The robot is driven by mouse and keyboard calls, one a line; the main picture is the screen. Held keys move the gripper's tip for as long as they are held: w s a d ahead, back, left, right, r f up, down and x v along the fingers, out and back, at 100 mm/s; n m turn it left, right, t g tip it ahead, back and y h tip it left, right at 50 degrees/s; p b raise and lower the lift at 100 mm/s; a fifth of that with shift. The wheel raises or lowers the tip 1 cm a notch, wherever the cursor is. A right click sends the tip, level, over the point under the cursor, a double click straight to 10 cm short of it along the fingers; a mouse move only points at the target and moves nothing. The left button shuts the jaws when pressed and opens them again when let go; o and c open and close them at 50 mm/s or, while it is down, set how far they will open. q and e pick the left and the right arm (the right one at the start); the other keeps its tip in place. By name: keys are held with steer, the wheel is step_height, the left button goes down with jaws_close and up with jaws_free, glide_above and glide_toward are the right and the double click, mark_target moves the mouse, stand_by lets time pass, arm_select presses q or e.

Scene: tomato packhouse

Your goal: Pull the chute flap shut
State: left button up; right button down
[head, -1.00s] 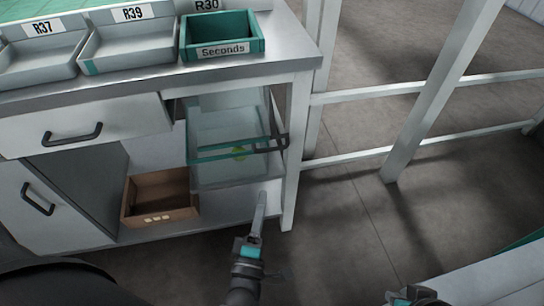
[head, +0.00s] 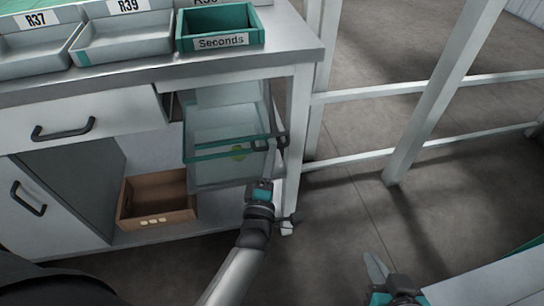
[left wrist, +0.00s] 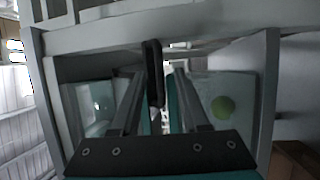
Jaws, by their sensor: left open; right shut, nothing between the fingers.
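The chute flap (head: 225,149) is a clear pane with a teal top edge, standing out in the open bay under the bench. Its dark handle (head: 262,146) is at the right end of that edge. My left gripper (head: 275,152) is open at the handle, its arm reaching up from below. In the left wrist view the dark handle (left wrist: 153,70) stands between the spread fingers of the left gripper (left wrist: 158,78); I cannot tell whether they touch it. My right gripper (head: 376,267) is shut and empty at the lower right.
The bench (head: 290,60) carries grey trays (head: 125,45) and a teal Seconds crate (head: 220,42). A brown box (head: 158,219) sits on the low shelf. The bench leg (head: 297,130) is close right of the handle. Floor to the right is clear beyond a white frame (head: 440,100).

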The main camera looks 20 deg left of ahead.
arm_select(q)
steer(key=shift+w+a+r, duration=0.1)
steer(key=shift+w+a, duration=0.05)
steer(key=shift+w, duration=0.5)
jaws_close()
stand_by(1.2)
